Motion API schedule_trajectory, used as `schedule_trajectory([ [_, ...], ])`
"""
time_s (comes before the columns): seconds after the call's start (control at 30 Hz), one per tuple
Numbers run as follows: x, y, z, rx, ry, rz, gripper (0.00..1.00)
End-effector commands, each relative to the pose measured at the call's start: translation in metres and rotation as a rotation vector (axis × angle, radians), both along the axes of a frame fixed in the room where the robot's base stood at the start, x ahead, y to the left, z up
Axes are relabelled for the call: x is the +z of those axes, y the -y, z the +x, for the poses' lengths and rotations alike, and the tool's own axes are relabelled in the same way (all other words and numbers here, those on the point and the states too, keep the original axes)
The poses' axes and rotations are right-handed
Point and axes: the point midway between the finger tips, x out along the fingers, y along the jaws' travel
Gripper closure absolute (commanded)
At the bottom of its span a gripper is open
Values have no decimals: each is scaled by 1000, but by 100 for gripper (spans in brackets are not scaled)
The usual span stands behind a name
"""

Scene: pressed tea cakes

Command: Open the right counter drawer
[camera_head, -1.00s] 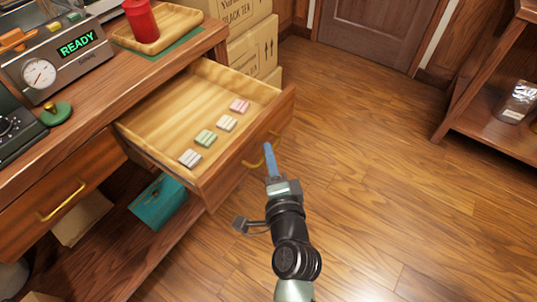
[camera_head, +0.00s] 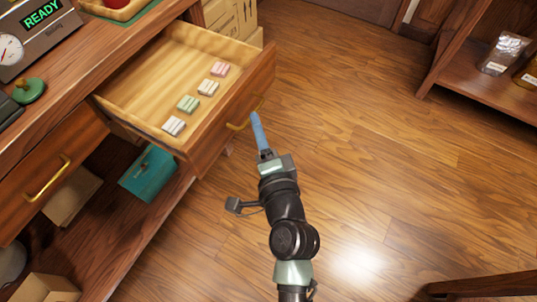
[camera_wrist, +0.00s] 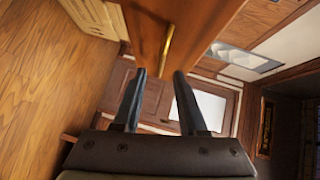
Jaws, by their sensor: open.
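The right counter drawer (camera_head: 228,115) is pulled well out of the wooden counter (camera_head: 60,85), and its pale inside shows. Its brass handle (camera_head: 237,127) is on the front face, partly hidden behind my gripper (camera_head: 254,117). In the wrist view the handle (camera_wrist: 167,48) lies just ahead of my gripper (camera_wrist: 160,74), in line with the gap between the two dark fingers. The fingers are apart with nothing between them. I cannot tell whether a finger touches the handle.
Several small wrapped bundles (camera_head: 187,103) lie in the drawer. The left drawer (camera_head: 55,170) is shut. A teal box (camera_head: 148,172) sits on the shelf below. Cartons (camera_head: 232,17) stand behind the open drawer. A shelf unit (camera_head: 470,75) is at right; the floor (camera_head: 380,150) between is clear.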

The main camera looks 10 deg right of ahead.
Motion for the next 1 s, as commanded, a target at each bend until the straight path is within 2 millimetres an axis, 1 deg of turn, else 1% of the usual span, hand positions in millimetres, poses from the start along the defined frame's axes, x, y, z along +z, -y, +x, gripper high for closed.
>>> schedule_trajectory([
  [0.03, 0, 2, -12, -2, -4, -1, 58],
  [0.2, 5, 7, -44, -2, -4, -1, 58],
  [0.3, 7, 9, -61, 0, -3, -1, 58],
  [0.43, 10, 11, -77, -1, -2, -1, 58],
  [0.63, 13, 13, -88, 0, 1, -1, 58],
  [1.0, 14, 13, -89, -1, 0, -1, 58],
])
